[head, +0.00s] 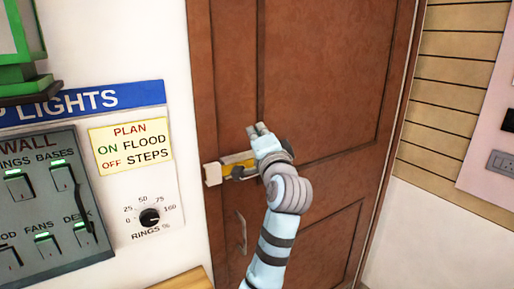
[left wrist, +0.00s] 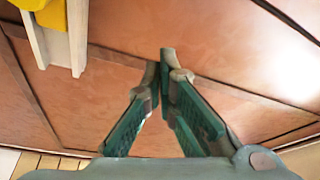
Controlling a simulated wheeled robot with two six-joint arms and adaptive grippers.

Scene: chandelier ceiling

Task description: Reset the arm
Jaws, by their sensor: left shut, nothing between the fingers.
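My left arm (head: 273,245) reaches up in front of a brown panelled door. My left gripper (head: 259,131) points up and is just above and right of a yellow latch (head: 232,160) with a pale block at the door's left edge. In the left wrist view the gripper's green-padded fingers (left wrist: 165,62) meet at their tips, with nothing between them. The brown door (left wrist: 225,45) fills the background there, and the yellow and pale latch part (left wrist: 58,28) is at the upper left, apart from the fingers. My right gripper is in neither view.
A metal door handle (head: 242,232) is below the latch. On the left wall are a grey switch panel (head: 45,205), a RINGS knob (head: 150,217) and a PLAN label (head: 130,145). A wooden edge (head: 185,280) shows at the bottom. Slatted wall (head: 455,90) is right of the door.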

